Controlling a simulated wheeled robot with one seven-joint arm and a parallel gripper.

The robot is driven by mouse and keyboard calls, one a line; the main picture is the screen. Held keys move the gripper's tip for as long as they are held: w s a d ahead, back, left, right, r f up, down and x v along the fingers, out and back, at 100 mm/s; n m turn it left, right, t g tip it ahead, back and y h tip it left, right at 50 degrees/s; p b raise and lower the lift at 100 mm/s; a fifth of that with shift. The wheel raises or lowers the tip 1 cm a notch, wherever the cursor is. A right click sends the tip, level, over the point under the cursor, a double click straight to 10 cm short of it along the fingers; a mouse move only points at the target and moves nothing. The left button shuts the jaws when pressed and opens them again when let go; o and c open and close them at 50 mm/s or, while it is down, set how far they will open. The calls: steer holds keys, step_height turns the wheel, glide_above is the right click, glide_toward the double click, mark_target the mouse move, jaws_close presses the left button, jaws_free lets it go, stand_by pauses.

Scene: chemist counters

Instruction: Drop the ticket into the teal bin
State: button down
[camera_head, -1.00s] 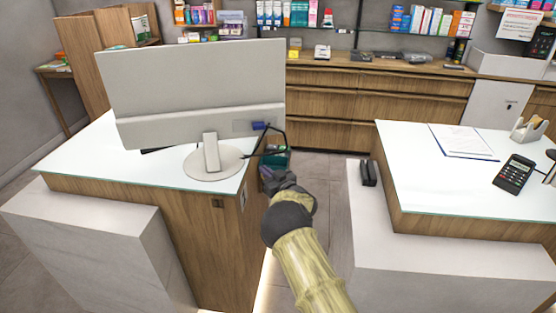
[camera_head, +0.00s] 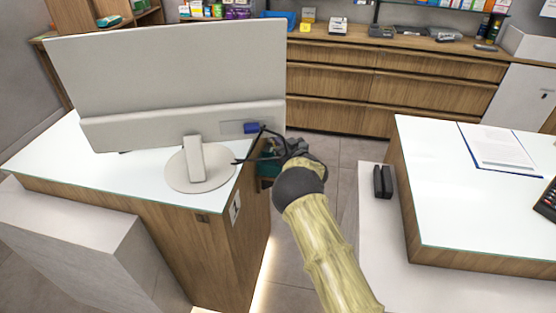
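A teal bin (camera_head: 267,168) shows in small part beyond the left counter's right edge, mostly hidden by that counter and by my arm. My gripper (camera_head: 282,150) is at the end of my arm, close in front of the bin in the picture. The gripper is dark and small, its fingers overlap the bin and the dark cable, and I cannot tell whether they are open or shut. I cannot make out a ticket; the gripper's far side is hidden.
A large monitor (camera_head: 172,75) stands on the left counter (camera_head: 90,177), with a dark cable (camera_head: 255,160) at its right. The right counter (camera_head: 440,205) holds a clipboard (camera_head: 500,148). Open floor (camera_head: 335,180) lies between the counters. Wooden drawers (camera_head: 335,85) line the back.

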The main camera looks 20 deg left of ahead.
steer(key=shift+w+r, duration=0.1)
steer(key=shift+w, duration=0.1)
steer(key=shift+f+b, duration=1.95)
steer(key=shift+f, duration=1.1)
steer(key=c, duration=1.6)
jaws_free()
steer(key=shift+d, duration=0.1)
